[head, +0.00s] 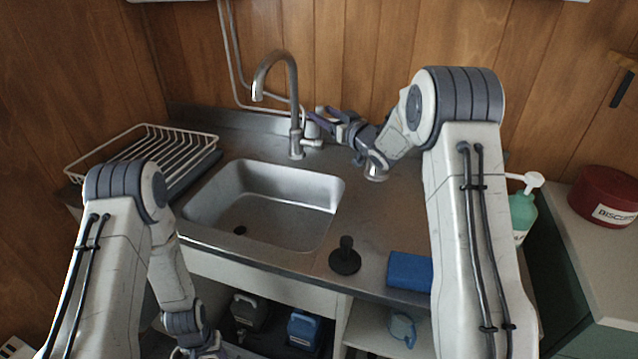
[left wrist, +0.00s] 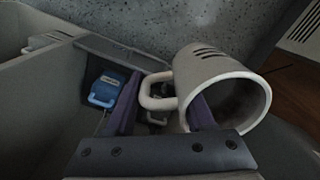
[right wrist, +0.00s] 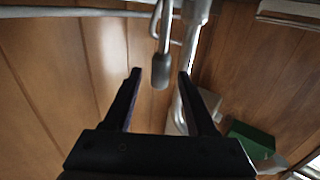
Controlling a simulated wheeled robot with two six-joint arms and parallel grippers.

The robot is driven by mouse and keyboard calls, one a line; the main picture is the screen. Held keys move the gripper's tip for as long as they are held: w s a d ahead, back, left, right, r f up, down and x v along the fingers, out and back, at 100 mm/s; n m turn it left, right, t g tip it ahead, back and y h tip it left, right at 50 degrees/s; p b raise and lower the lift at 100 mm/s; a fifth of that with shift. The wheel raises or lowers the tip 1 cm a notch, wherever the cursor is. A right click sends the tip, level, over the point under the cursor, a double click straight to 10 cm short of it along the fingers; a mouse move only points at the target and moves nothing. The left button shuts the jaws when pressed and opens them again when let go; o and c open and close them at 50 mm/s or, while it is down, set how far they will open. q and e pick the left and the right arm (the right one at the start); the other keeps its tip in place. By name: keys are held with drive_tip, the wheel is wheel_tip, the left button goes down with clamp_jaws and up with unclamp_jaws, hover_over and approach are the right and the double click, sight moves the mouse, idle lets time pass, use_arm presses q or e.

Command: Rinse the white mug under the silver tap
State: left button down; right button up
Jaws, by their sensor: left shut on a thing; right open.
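The white mug (left wrist: 225,85) is in the left wrist view, tilted with its opening toward the lower right. My left gripper (left wrist: 165,105) is shut on it at the handle side. In the head view this gripper is low at the bottom edge, in front of the counter, and the mug cannot be made out. The silver tap (head: 294,110) stands behind the sink (head: 200,212), its spout curving over the basin. My right gripper (head: 322,118) is open beside the tap. In the right wrist view the tap's lever (right wrist: 161,70) shows between its fingers; contact cannot be told.
A wire dish rack (head: 150,150) is left of the sink. A black plunger-like object (head: 345,260) and a blue block (head: 410,271) lie front right. A soap bottle (head: 522,212) and red tin (head: 605,197) stand at right. Containers, including a blue one (head: 303,328), sit below the counter.

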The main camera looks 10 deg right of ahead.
drive_tip(key=shift+x, duration=1.1)
clamp_jaws()
idle(0.7)
